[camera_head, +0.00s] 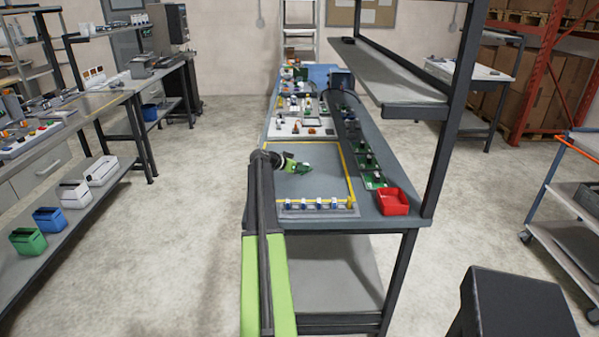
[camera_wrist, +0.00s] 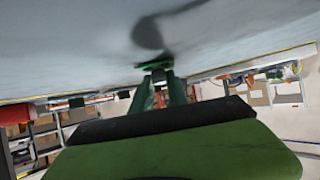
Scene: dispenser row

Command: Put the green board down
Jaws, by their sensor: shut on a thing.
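The green board (camera_head: 303,167) is a small green piece at the tip of my gripper (camera_head: 292,163), over the yellow-taped area of the blue-grey workbench (camera_head: 315,185). In the wrist view, my gripper (camera_wrist: 166,88) points toward the bench surface, which fills the upper part of the picture. Its fingers are shut on the green board (camera_wrist: 155,65), seen nearly edge-on as a thin strip. A dark shadow lies on the surface by it. I cannot tell whether the board touches the bench. My gripper hides part of it.
A row of blue-and-white dispensers (camera_head: 318,205) lines the bench's front edge. A red bin (camera_head: 393,201) stands at the front right corner. A dark strip with several green boards (camera_head: 373,179) runs along the right. A white tray of parts (camera_head: 301,129) lies behind. The taped area is mostly clear.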

